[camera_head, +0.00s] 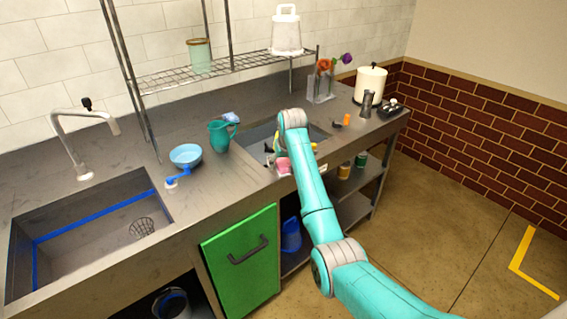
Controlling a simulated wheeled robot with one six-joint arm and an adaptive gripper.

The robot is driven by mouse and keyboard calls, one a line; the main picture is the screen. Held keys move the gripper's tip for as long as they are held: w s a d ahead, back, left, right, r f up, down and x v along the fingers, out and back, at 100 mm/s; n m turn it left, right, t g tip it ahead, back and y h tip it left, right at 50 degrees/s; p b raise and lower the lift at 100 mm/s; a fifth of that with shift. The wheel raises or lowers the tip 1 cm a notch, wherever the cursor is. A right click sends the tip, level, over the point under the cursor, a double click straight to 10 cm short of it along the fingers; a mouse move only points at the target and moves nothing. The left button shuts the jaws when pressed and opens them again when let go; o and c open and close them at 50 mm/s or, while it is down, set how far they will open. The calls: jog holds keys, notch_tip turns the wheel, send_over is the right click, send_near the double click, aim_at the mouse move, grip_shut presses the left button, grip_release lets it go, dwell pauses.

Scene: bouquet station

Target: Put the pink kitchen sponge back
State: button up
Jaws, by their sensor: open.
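The pink kitchen sponge (283,164) is a small pink block near the front edge of the counter, by the second, smaller basin. My arm reaches over the counter from the lower right. My gripper (274,156) hangs from its end, partly hidden by the arm, just above and left of the sponge. The jaws are open, and nothing shows held between them. At this size I cannot tell whether a jaw touches the sponge, or what lies directly under the sponge.
A large sink (95,235) with a tap lies far left. Vases with flowers (321,86) stand at back right.

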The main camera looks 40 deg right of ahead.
jog(key=shift+s+r, duration=0.1)
jog(key=shift+r, duration=0.4)
jog(key=v, duration=1.1)
jog(key=shift+s+a, duration=0.1)
jog(key=shift+s, duration=0.1)
